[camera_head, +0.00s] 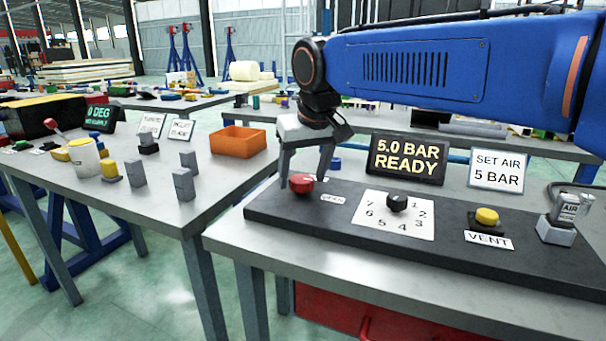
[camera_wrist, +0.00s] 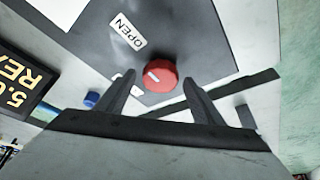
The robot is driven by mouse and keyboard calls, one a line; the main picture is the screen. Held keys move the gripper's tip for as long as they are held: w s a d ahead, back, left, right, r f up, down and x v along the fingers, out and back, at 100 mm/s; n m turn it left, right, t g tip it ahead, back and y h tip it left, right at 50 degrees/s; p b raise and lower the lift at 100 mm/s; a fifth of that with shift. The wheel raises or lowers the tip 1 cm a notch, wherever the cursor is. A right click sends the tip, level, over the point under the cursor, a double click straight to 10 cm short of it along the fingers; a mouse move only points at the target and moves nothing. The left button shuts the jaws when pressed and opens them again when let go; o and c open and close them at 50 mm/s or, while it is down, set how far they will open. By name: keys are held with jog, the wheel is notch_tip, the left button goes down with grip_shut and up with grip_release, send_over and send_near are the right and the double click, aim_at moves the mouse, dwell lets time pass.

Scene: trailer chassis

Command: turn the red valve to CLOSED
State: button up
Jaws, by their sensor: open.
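The red valve (camera_head: 301,183) is a round red knob on the left end of the dark panel (camera_head: 270,208). It also shows in the wrist view (camera_wrist: 158,75), with a white pointer mark on its top. The pointer is aimed toward the upper left, in the direction of the white OPEN label (camera_wrist: 126,35). My gripper (camera_head: 307,176) is over the knob, pointing down. In the wrist view its open fingers (camera_wrist: 158,92) stand on either side of the knob, with gaps visible. I cannot tell whether either finger touches it. No CLOSED label is readable.
On the same panel are a black dial (camera_head: 397,203), a yellow VENT button (camera_head: 487,216) and a grey AIR block (camera_head: 563,222). A 5.0 BAR READY display (camera_head: 407,158) and a SET AIR sign (camera_head: 498,169) stand behind. An orange bin (camera_head: 238,142) sits on the left table.

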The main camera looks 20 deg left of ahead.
jog(key=shift+f, duration=0.1)
jog(key=c, duration=1.1)
jog(key=shift+o, duration=0.2)
jog(key=shift+w+n, duration=0.1)
jog(key=shift+n, duration=0.3)
jog(key=n+g+y, duration=0.1)
jog(key=n, duration=0.2)
jog(key=shift+w+d+n, duration=0.1)
jog(key=shift+w+n, duration=0.05)
jog(key=shift+n, duration=0.25)
jog(key=n+g, duration=0.1)
jog(key=n, duration=0.1)
jog(key=n+g, duration=0.1)
jog(key=n, duration=0.1)
jog(key=shift+w+n+y, duration=0.15)
jog(key=shift+n+y, duration=0.15)
jog(key=n+g, duration=0.2)
jog(key=n, duration=0.2)
jog(key=shift+w, duration=0.15)
jog(key=shift+n+g+h, duration=0.5)
jog(key=shift+n+g, duration=0.1)
jog(key=shift+n, duration=1.6)
